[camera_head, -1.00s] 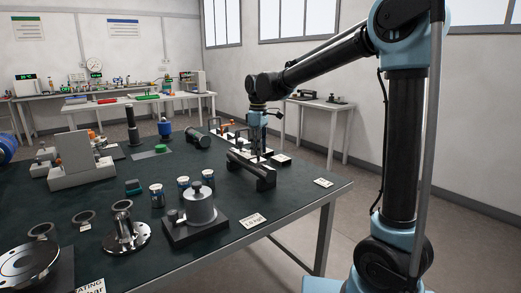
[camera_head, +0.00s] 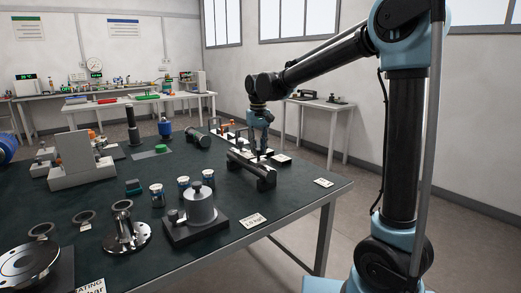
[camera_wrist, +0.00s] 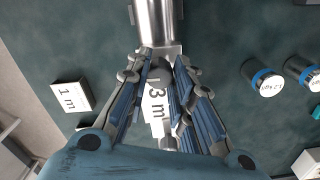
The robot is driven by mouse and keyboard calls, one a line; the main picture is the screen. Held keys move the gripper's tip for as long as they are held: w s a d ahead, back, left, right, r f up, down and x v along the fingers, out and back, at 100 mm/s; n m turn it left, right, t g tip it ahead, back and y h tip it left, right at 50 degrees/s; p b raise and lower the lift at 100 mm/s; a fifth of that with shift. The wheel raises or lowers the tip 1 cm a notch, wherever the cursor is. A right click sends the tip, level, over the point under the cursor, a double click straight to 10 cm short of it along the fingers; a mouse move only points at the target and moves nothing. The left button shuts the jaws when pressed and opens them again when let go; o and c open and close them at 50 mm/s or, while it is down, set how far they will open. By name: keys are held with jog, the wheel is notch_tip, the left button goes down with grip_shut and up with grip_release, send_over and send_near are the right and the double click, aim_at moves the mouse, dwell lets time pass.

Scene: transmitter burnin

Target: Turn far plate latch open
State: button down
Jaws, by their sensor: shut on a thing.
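My gripper (camera_head: 260,151) points down over the long dark fixture (camera_head: 264,183) near the table's right side. In the wrist view, the fingers of my gripper (camera_wrist: 160,60) are closed around a small dark grey rounded part (camera_wrist: 160,72), just below a shiny metal cylinder (camera_wrist: 155,22). The fingers hide most of this part, so I cannot tell for certain that it is the far plate latch. A white "3 m" label (camera_wrist: 157,98) shows between the fingers.
A white "1 m" block (camera_wrist: 72,95) lies left of my fingers in the wrist view. Blue-banded canisters (camera_wrist: 264,78) stand at right. In the head view, a grey cylinder on a base (camera_head: 199,208) stands nearer on the dark table (camera_head: 290,206). A white card (camera_head: 323,183) lies near the right edge.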

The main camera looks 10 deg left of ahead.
jog(key=shift+m, duration=0.6)
jog(key=c, duration=1.4)
grip_release()
jog(key=shift+o, duration=0.2)
notch_tip(320, 180, up, 12)
jog(key=shift+w, duration=0.1)
